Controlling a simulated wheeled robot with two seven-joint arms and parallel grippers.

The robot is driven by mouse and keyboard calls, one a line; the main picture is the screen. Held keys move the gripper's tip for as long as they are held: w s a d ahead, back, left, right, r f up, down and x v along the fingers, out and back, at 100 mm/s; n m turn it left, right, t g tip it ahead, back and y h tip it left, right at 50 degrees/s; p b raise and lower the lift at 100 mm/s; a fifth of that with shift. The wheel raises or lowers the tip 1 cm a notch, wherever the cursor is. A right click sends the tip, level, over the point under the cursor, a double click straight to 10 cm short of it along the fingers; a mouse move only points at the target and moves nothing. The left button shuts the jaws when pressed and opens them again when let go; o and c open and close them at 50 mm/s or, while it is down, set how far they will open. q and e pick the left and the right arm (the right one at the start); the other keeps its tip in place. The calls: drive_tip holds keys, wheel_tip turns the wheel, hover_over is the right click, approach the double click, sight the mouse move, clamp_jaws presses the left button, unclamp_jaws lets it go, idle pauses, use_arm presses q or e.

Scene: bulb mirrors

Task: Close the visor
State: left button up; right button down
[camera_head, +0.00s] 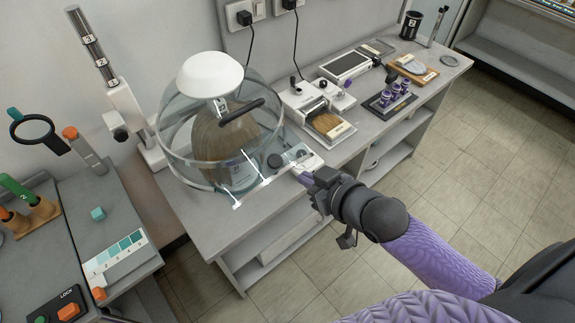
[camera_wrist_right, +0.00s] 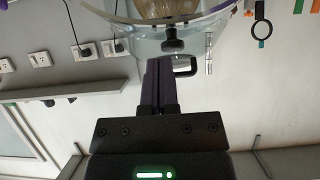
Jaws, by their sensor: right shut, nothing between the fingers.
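The clear visor (camera_head: 171,128), a rounded see-through shell, surrounds a brown, hair-like form (camera_head: 222,135) under a white cap (camera_head: 211,75) on the bench. A dark bar-like handle (camera_head: 256,107) shows on its right side. Pale edges run low along its front, but how far it is open is hard to tell. My right gripper (camera_head: 303,178) is shut and empty, just right of the visor's base at the bench's front edge. In the right wrist view, the shut fingers (camera_wrist_right: 157,72) point toward the clear shell (camera_wrist_right: 200,20) and a dark knob (camera_wrist_right: 173,45). My left gripper is not in view.
A white device (camera_head: 308,98), a tablet-like panel (camera_head: 346,65) and a tray of purple items (camera_head: 391,98) stand right of the visor. A jointed stand (camera_head: 125,100) rises at its left. Open floor (camera_head: 450,160) lies in front of the bench.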

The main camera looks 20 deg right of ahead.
sight(266, 158)
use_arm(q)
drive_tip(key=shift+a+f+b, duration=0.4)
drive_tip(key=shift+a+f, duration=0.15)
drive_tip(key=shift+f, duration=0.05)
use_arm(e)
drive_tip(key=x, duration=0.5)
drive_tip(key=shift+w+a+f, duration=0.1)
drive_tip(key=shift+w+f, duration=0.05)
drive_tip(key=shift+w, duration=0.1)
